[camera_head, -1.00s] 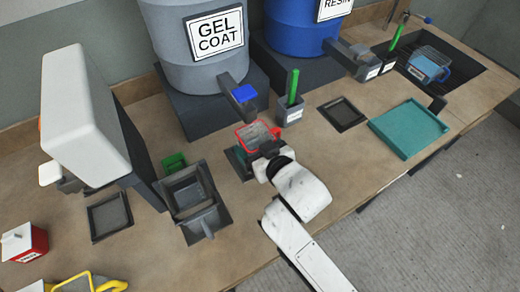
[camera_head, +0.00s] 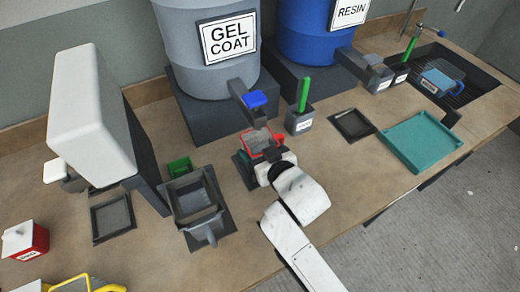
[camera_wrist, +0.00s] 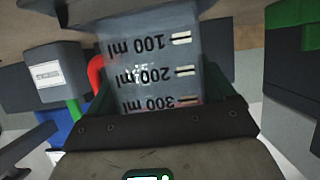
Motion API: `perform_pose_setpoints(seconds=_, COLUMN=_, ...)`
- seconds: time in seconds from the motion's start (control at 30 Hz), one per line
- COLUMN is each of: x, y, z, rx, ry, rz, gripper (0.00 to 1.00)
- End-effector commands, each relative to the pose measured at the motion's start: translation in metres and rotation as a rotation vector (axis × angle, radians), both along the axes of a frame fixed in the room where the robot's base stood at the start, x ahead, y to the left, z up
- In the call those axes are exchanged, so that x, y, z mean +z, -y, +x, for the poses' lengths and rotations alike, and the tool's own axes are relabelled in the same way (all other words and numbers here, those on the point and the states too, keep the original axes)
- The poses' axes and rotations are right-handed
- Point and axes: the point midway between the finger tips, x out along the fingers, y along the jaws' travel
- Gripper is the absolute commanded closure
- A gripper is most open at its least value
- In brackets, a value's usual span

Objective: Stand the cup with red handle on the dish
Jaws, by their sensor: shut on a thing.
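The cup with red handle (camera_head: 264,139) is a clear grey measuring cup with a red rim, held at the end of my arm. My gripper (camera_head: 262,155) is shut on it. In the wrist view the cup (camera_wrist: 155,62) fills the middle, its markings upside down, with the red handle at its left and dark fingers on either side. A dark square dish (camera_head: 242,173) shows partly beneath the cup and gripper. Whether the cup's base touches it is hidden. I cannot tell for certain whether this is the task's dish.
The gel coat drum (camera_head: 215,50) has a blue-topped spout (camera_head: 250,98) just behind the cup. A grey hopper (camera_head: 198,205) stands close left, and a holder with a green stick (camera_head: 300,118) close right. A teal tray (camera_head: 420,140) lies farther right. A blue cup (camera_head: 440,82) sits in the sink.

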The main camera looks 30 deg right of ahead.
Motion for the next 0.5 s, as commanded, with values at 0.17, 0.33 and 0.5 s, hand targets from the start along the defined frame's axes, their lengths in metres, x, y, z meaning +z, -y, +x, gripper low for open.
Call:
perform_pose_setpoints(seconds=0.17, x=0.0003, y=-0.0001, z=0.0000, rx=0.000, ry=0.001, rz=0.000, gripper=0.48)
perform_pose_setpoints(seconds=0.33, x=-0.0007, y=-0.0001, z=0.0000, rx=0.000, ry=0.001, rz=0.000, gripper=0.48)
perform_pose_setpoints(seconds=0.5, x=-0.0031, y=-0.0001, z=0.0000, rx=0.000, ry=0.000, rz=0.000, gripper=0.48)
